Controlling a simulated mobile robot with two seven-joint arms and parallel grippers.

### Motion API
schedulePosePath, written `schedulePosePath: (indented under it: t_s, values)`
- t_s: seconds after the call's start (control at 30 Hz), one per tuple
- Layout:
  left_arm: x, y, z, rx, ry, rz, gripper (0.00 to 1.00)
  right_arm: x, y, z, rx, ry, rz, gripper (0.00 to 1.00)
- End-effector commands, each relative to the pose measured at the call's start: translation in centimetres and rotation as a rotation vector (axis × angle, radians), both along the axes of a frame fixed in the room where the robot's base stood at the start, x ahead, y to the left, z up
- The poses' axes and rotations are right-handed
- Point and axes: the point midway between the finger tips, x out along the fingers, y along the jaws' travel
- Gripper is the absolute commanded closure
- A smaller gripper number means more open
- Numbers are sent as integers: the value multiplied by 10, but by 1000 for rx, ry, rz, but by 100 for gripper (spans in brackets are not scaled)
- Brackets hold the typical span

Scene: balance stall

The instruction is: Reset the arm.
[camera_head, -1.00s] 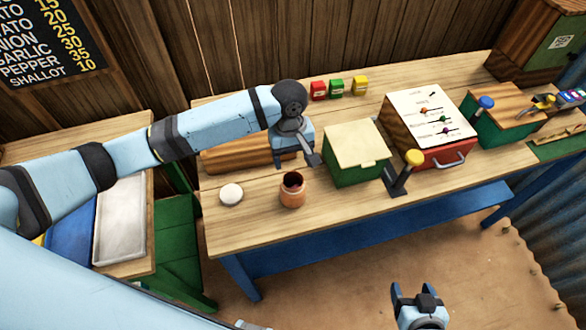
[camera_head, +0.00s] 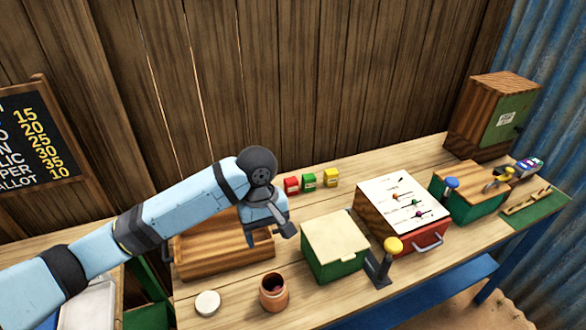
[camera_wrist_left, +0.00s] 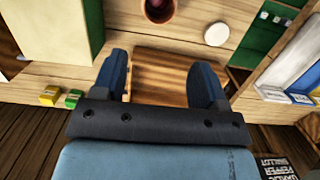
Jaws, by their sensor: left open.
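My left arm comes in from the left in the head view. My right gripper is not in view.
A green box with a cream lid (camera_head: 336,246) stands just right of the left gripper. A yellow-knobbed lever (camera_head: 391,246), a red panel box (camera_head: 404,215) and a green-and-wood box (camera_head: 468,188) stand further right. Small red, green and yellow boxes (camera_head: 309,181) stand behind.

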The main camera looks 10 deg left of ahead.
Motion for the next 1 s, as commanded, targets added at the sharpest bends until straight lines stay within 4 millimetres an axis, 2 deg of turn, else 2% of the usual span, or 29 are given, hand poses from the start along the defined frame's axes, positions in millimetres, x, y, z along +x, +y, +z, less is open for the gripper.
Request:
schedulePosePath:
  t_s: [0.13, 0.23, 0.4, 0.57, 0.77, 1.0]
  values:
    - [-4, -3, -4, -11, -4, -17, 34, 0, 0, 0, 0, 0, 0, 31]
    - [-17, -12, -14, -52, -26, -79, 34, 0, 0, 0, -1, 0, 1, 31]
    - [-55, -30, -39, -166, -123, -253, 34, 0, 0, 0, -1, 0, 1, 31]
    - [-91, -33, -55, -237, -251, -392, 34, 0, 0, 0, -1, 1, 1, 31]
    - [-135, -12, -70, -228, -400, -512, 34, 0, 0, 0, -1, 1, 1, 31]
    - [-188, 39, -82, -89, -489, -620, 34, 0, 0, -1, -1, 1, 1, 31]
